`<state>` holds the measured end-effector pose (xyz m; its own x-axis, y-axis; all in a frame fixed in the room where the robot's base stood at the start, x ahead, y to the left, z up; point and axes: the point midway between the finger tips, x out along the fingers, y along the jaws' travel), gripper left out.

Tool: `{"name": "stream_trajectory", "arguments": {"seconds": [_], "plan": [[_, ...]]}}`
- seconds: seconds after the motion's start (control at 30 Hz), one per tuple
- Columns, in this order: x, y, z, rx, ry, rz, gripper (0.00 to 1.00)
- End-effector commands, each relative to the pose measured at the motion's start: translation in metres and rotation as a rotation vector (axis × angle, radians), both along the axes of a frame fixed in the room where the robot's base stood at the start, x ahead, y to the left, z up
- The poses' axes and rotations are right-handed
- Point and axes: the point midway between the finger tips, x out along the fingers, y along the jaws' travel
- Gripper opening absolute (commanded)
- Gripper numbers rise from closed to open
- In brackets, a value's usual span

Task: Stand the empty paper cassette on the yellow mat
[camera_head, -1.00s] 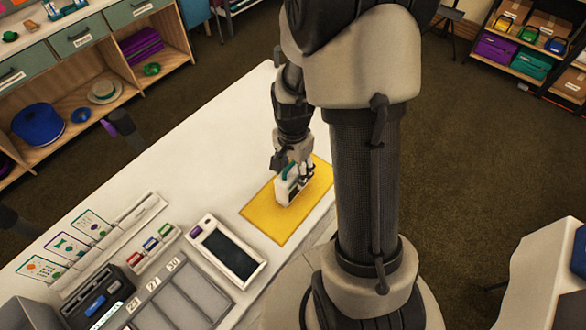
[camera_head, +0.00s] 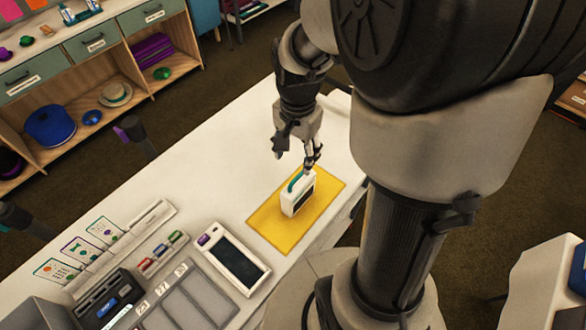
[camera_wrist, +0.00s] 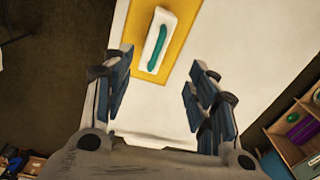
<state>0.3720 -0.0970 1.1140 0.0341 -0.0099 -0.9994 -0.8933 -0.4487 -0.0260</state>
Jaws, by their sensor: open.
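The paper cassette (camera_head: 298,193) is a white case with a dark panel on its side and a teal handle on top. It stands upright on the yellow mat (camera_head: 270,226). In the wrist view the cassette (camera_wrist: 165,27) is seen from above on the mat (camera_wrist: 193,20), with its handle facing the camera. My gripper (camera_head: 297,163) is open and empty, above and behind the cassette and apart from it. In the wrist view my gripper's fingers (camera_wrist: 160,82) are spread wide, with the cassette beyond their tips. Whether the cassette is empty inside cannot be seen.
A tablet-like device (camera_head: 233,255) lies left of the mat on the white table (camera_head: 205,165). A slotted grey tray (camera_head: 185,305), small coloured blocks (camera_head: 162,250) and upright cards (camera_head: 80,250) are at the near left. The table behind the mat is clear.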

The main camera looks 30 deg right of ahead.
Motion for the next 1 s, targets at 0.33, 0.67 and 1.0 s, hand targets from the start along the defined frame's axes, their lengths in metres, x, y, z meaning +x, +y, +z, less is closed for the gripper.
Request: {"name": "stream_trajectory", "arguments": {"seconds": [0.33, 0.67, 1.0], "plan": [[-0.073, 0.068, 0.105, -0.120, -0.214, 0.671, 0.53], [-0.127, 0.094, 0.128, -0.227, -0.322, 1.061, 0.53], [-0.130, 0.095, 0.128, -0.235, -0.327, 1.086, 0.53]]}}
